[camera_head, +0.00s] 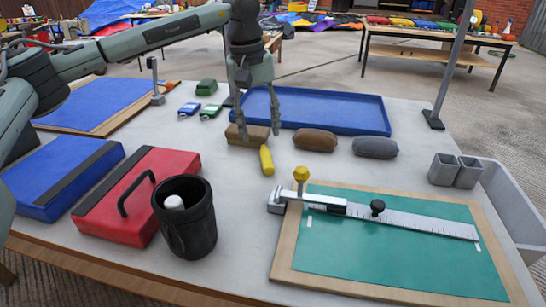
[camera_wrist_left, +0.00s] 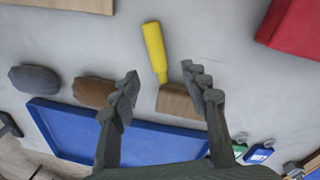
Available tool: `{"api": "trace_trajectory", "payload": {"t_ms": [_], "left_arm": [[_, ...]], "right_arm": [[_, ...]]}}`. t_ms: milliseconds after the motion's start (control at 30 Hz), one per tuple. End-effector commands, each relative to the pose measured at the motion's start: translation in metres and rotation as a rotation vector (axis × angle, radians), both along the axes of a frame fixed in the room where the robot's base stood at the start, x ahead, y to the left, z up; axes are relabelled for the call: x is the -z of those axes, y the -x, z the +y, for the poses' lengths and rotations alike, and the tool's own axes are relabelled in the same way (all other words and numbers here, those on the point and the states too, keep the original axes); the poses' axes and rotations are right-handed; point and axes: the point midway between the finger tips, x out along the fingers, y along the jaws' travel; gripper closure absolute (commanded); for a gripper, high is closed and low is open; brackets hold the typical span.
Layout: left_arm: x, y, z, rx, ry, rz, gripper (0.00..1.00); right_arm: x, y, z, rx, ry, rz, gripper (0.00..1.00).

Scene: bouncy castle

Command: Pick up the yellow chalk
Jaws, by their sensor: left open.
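The yellow chalk (camera_head: 266,160) is a short yellow stick lying on the grey tabletop, just in front of a tan wooden block (camera_head: 238,134). In the left wrist view the chalk (camera_wrist_left: 154,46) lies beyond the fingertips, its narrower end pointing toward the gap between them. My left gripper (camera_head: 259,128) points down with its fingers apart and nothing between them. It hangs near the block, behind the chalk in the head view. In the left wrist view the open fingers (camera_wrist_left: 160,80) partly overlap the block (camera_wrist_left: 180,102). My right gripper is not in view.
A blue tray (camera_head: 345,102) lies behind. Brown (camera_head: 315,140) and grey (camera_head: 375,147) rounded objects lie right of the chalk. A red case (camera_head: 135,190) and black cup (camera_head: 195,235) stand left; a green board (camera_head: 400,245) lies front right. Bare tabletop surrounds the chalk's near end.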

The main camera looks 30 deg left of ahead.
Motion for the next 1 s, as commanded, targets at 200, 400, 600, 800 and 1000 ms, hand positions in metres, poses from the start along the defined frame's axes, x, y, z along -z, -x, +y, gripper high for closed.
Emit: {"api": "trace_trajectory", "payload": {"t_ms": [200,400,600,800,1000], "left_arm": [[0.026,0.000,-0.005,-0.001,0.002,0.003,0.54],[0.056,-0.001,-0.010,-0.002,0.005,0.003,0.54],[0.065,-0.002,-0.011,-0.003,0.005,0.000,0.54],[0.065,-0.002,-0.011,-0.003,0.006,0.000,0.61],[0.065,-0.002,-0.011,-0.003,0.006,0.000,0.85]], "right_arm": [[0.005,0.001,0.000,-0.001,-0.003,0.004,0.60],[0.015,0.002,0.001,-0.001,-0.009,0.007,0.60],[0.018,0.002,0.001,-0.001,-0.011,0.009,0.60],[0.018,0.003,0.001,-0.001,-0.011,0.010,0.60],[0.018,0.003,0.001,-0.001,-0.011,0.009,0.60]]}}
